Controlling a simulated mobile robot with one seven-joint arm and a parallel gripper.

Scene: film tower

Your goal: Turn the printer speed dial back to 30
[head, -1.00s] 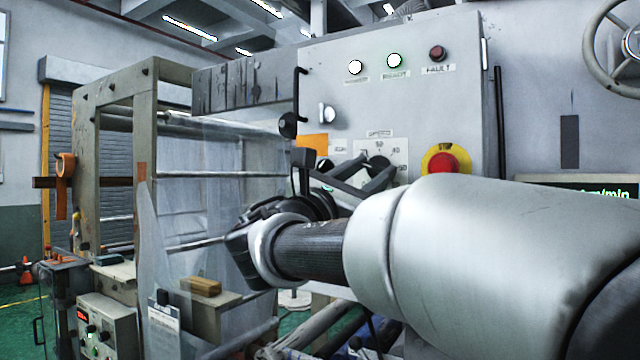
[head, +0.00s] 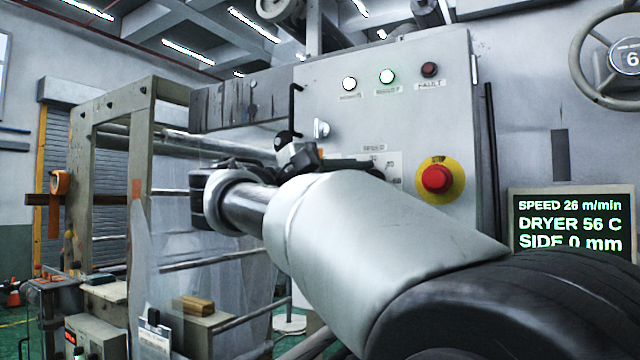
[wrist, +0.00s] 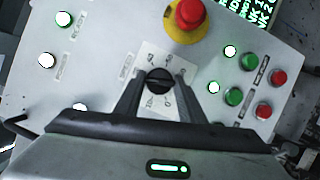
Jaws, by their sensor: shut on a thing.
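The speed dial (wrist: 159,80) is a round black knob on a pale scale plate (wrist: 150,55) on the grey control panel. In the wrist view my gripper (wrist: 160,78) has one finger on each side of the knob and is shut on it. The scale numbers are too small and blurred to read there. In the head view my arm hides the dial, and only the right part of the scale plate (head: 394,165) shows. The screen (head: 570,222) at right reads SPEED 26 m/min, DRYER 56 C, SIDE 0 mm.
A red stop button (head: 436,179) on a yellow ring sits right of the dial. A lit green lamp (head: 387,76) is above. In the wrist view, green buttons (wrist: 234,97) and red buttons (wrist: 264,110) lie to the right. A handwheel (head: 610,55) is at upper right.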

